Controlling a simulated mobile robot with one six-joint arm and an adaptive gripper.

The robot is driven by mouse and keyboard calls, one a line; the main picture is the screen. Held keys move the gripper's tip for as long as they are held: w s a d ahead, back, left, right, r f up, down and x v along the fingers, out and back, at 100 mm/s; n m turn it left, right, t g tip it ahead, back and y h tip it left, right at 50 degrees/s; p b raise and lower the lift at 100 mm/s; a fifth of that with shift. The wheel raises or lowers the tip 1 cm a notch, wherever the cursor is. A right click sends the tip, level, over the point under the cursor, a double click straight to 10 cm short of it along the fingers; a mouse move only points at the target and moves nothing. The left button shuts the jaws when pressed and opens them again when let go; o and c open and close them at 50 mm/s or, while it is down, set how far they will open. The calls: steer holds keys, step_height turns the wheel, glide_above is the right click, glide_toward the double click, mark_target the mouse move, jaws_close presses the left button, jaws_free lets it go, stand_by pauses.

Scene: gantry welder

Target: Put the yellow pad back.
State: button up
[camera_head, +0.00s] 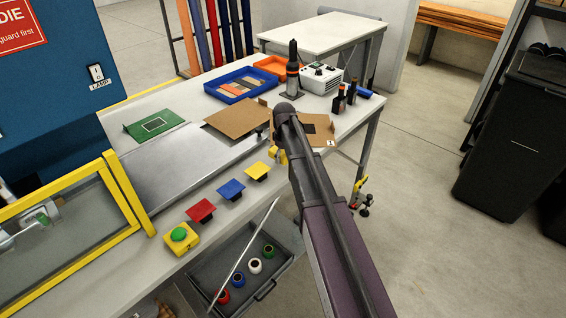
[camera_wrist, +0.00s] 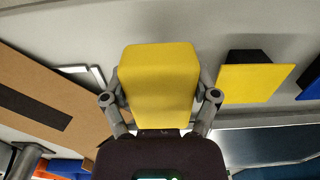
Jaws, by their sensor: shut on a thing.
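My gripper (camera_wrist: 160,98) is shut on a thick yellow pad (camera_wrist: 158,75), its fingers on the pad's two sides. In the head view, a bit of this pad (camera_head: 283,157) shows beside my arm; the rest of it and most of my gripper are hidden. A yellow square plate on a black mount (camera_head: 258,171) stands on the bench's front part, just left of my gripper. It also shows right of the held pad in the wrist view (camera_wrist: 257,83), apart from it. I cannot tell how high the held pad is above the bench.
A blue plate (camera_head: 231,189) and a red plate (camera_head: 201,210) stand in line with the yellow one. Cardboard pieces (camera_head: 235,118), a blue tray (camera_head: 236,84) and dark bottles (camera_head: 339,101) lie behind. An open drawer (camera_head: 245,260) hangs below the bench front.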

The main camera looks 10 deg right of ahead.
steer(key=shift+w, duration=0.15)
steer(key=shift+w, duration=0.25)
steer(key=shift+w+a+f+b, duration=0.1)
steer(key=shift+w+f+b, duration=0.1)
steer(key=shift+f+b, duration=0.3)
steer(key=shift+w+a+f+b, duration=0.1)
steer(key=shift+w+f+b, duration=0.05)
steer(key=shift+f+b, duration=1.2)
steer(key=shift+f, duration=0.15)
steer(key=o, duration=0.9)
steer(key=shift+c, duration=0.2)
steer(key=shift+r, duration=0.3)
step_height(320, 180, up, 12)
steer(key=p, duration=1.2)
steer(key=shift+f, duration=0.1)
